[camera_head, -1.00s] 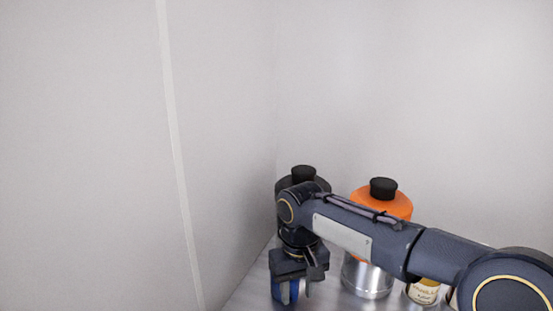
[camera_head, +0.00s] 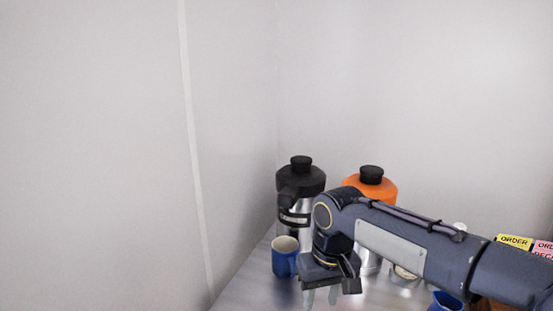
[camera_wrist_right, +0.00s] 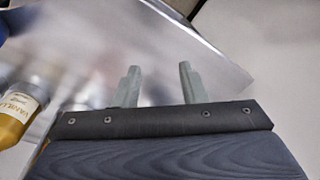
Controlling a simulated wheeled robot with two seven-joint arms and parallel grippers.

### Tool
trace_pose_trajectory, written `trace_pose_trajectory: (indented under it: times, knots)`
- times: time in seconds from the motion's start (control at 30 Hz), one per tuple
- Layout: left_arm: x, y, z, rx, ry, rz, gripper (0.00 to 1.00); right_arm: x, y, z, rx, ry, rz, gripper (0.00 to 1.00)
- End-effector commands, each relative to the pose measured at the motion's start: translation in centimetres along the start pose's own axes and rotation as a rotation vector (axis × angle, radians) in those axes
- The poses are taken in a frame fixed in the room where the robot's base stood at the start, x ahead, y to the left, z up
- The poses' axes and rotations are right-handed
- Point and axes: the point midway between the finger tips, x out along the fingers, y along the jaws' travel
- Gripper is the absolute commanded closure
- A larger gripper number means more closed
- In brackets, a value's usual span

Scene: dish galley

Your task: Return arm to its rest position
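My right gripper (camera_head: 321,296) points down over the metal counter in the head view, its arm reaching in from the right. In the right wrist view the two fingers of this gripper (camera_wrist_right: 157,82) stand apart with nothing between them. A blue mug (camera_head: 284,259) stands upright on the counter (camera_head: 245,288), just left of the gripper and apart from it. My left gripper does not show in either view.
A black-topped carafe (camera_head: 301,185) and an orange-topped carafe (camera_head: 370,187) stand behind my arm. A vanilla bottle (camera_wrist_right: 18,112) lies at the left of the wrist view. Another blue item (camera_head: 445,302) and order signs (camera_head: 515,242) are at the right. Walls close off the left and back.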

Motion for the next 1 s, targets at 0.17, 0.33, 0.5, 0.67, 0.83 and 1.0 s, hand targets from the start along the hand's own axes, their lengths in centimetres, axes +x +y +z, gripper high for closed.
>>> trace_pose_trajectory:
  times: [0.17,0.33,0.5,0.67,0.83,1.0]
  knots:
    - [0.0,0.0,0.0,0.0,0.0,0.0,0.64,-1.1,2.5,3.2,0.044,0.049,-0.037,0.62]
    - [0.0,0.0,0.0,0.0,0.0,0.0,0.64,-1.7,5.1,8.0,0.106,0.121,-0.087,0.62]
    - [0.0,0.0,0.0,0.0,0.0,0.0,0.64,-1.0,7.0,15.0,0.212,0.242,-0.154,0.62]
    - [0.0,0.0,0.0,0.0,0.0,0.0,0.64,1.1,7.0,20.4,0.311,0.361,-0.203,0.62]
    - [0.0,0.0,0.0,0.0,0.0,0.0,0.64,3.1,6.3,23.3,0.378,0.448,-0.23,0.62]
    - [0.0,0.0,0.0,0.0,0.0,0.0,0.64,3.8,6.0,24.1,0.398,0.476,-0.237,0.62]
